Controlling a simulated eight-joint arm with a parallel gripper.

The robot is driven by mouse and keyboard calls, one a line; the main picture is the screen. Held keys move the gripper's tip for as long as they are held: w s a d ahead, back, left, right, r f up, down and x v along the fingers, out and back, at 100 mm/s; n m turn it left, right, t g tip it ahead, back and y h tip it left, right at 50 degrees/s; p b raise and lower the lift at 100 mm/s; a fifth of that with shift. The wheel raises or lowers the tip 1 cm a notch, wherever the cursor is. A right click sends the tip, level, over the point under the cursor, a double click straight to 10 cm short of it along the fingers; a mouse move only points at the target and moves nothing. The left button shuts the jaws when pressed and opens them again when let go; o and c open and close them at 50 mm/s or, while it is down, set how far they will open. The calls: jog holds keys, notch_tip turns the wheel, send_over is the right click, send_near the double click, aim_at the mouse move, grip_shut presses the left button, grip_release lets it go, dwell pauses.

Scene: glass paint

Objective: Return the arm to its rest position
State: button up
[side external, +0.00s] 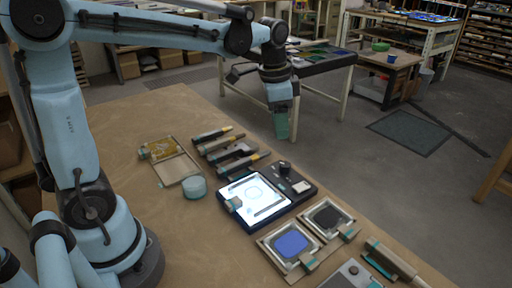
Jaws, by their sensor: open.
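My gripper (281,126) hangs at the end of my raised arm, pointing down, above the far edge of the work table (150,115). It is well above and behind the bright light panel (254,195) and apart from everything on the table. The gripper looks small here and the gap between its fingers is hard to make out. I see nothing held in it.
Below lie several dark tools (232,152), a framed yellowish glass (172,160), a round pale-blue container (194,187), a blue-filled frame (291,244), a dark-filled frame (327,217) and a roller-like tool (391,262). The table's left rear is bare. Another table (325,64) stands behind.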

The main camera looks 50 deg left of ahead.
jog(key=s+d+f+n+t, duration=0.2)
jog(key=s+n+t, duration=0.3)
jog(key=s, duration=0.6)
jog(key=shift+s+f+n, duration=0.15)
jog(key=shift+f+n, duration=0.25)
jog(key=shift+n, duration=0.3)
